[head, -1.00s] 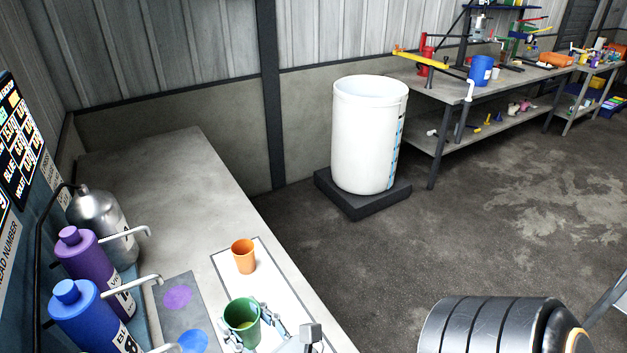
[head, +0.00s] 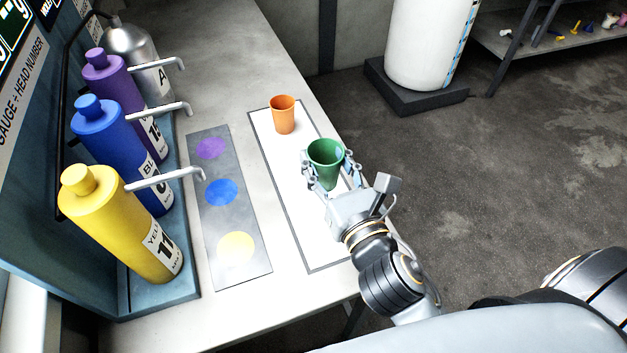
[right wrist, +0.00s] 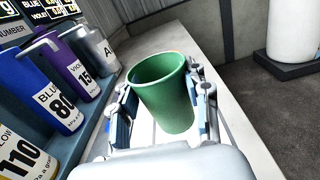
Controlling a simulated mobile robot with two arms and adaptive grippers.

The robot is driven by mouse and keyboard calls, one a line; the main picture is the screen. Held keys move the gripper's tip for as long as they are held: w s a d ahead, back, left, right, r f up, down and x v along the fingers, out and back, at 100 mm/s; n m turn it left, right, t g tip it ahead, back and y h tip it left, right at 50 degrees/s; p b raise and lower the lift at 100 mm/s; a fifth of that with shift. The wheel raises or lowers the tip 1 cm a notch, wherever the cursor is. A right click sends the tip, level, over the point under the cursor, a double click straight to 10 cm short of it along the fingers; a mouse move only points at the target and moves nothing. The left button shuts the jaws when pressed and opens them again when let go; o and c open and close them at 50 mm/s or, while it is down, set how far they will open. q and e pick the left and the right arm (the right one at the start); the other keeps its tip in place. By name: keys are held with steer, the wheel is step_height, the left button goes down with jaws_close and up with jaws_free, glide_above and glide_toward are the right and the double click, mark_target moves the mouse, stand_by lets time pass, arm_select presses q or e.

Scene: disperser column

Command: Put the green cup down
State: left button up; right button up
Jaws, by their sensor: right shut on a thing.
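The green cup (head: 326,162) is held upright in my right gripper (head: 324,172), over the white mat with a dark border (head: 312,250). In the right wrist view the green cup (right wrist: 162,92) sits between the two fingers of the right gripper (right wrist: 162,105), which press on its sides. I cannot tell whether its base touches the mat. My left gripper is not in view.
An orange cup (head: 284,114) stands at the mat's far end. A grey strip with violet, blue and yellow spots (head: 232,210) lies to the left. Yellow (head: 118,222), blue (head: 120,150), purple (head: 126,95) and metal (head: 136,60) dispensers with spouts line the left side.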

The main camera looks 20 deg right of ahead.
steer(key=w+f, duration=0.2)
steer(key=f, duration=0.1)
steer(key=w+f+b, duration=0.1)
steer(key=w+f, duration=0.1)
steer(key=f, duration=0.1)
steer(key=w+f, duration=0.1)
steer(key=f, duration=0.2)
steer(key=shift+w+f+b, duration=0.2)
steer(key=shift+w+b, duration=0.2)
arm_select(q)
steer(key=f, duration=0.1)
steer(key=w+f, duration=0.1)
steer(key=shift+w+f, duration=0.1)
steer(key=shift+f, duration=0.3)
arm_select(e)
steer(key=shift+a, duration=0.1)
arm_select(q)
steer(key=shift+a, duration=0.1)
arm_select(e)
steer(key=o, duration=1.1)
steer(key=shift+f, duration=0.1)
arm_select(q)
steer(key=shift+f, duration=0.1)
